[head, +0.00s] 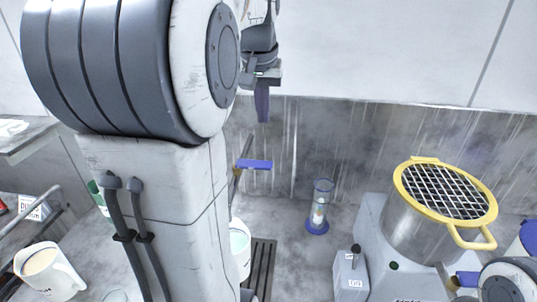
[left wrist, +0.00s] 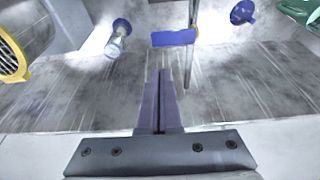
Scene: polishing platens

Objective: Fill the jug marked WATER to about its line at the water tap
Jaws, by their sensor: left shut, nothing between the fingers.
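A blue tap lever (head: 254,164) sticks out from an upright pipe by the back wall; in the left wrist view the lever (left wrist: 174,38) lies beyond my fingertips. A pale jug (head: 240,248) stands below it by a slotted drain, mostly hidden behind my left arm; its marking, line and water level cannot be read. Another white jug (head: 48,270) with a handle stands at the lower left, its mark not readable. My left gripper (head: 262,118) is shut and empty, pointing down above the lever and apart from it. Its purple fingers (left wrist: 161,85) meet in the wrist view. My right gripper is not seen.
A clear cylinder with blue base (head: 318,210) stands right of the drain (head: 264,262). A small grey box (head: 350,275) and a steel pot with yellow rim and mesh (head: 440,205) are further right. A side shelf (head: 25,138) is at left.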

